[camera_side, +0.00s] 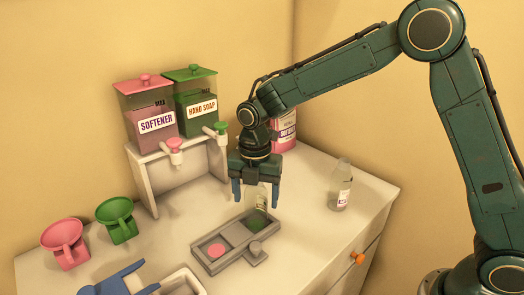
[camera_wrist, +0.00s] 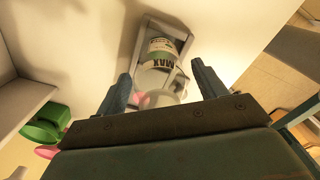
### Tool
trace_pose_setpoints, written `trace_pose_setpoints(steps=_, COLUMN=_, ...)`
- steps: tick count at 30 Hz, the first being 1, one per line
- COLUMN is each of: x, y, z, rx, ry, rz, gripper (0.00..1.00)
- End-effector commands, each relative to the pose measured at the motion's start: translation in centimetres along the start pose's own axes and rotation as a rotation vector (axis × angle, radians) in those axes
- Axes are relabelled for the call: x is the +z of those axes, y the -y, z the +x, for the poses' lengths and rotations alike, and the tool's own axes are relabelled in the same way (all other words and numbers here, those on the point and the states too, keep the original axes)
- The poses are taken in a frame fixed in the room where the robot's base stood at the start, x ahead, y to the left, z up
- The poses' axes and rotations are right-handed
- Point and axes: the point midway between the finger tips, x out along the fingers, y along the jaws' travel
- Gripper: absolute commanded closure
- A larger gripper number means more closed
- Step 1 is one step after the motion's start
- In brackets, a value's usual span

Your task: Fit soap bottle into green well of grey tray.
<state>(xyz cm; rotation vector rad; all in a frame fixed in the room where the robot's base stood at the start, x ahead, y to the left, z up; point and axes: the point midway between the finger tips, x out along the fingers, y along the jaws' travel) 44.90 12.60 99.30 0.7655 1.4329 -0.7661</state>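The clear soap bottle (camera_side: 262,197) shows below my gripper (camera_side: 256,192) at the far end of the grey tray (camera_side: 211,238), with the green floor of the green well (camera_side: 256,222) visible in front of it. I cannot tell whether its base is seated in the well. In the wrist view the bottle (camera_wrist: 160,63), with a label and MAX mark, is over the tray (camera_wrist: 178,30) between the fingers. My gripper (camera_wrist: 160,83) is open, with gaps to both sides of the bottle. The pink well (camera_side: 216,250) is empty.
Another clear bottle (camera_side: 341,185) stands right. Softener (camera_side: 156,120) and hand soap (camera_side: 196,103) dispensers stand on a white stand (camera_side: 149,177) behind.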

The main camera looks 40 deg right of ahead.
Motion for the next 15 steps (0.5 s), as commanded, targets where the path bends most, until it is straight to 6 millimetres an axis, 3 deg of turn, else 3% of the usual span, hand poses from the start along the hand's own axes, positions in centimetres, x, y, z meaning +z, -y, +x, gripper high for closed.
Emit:
trace_pose_setpoints(steps=8, x=0.0, y=0.0, z=-0.5, rx=0.002, ry=0.001, rz=0.000, gripper=0.30)
trace_pose_setpoints(steps=15, x=0.0, y=-0.1, z=-2.6, rx=0.003, ry=0.001, rz=0.000, gripper=0.30)
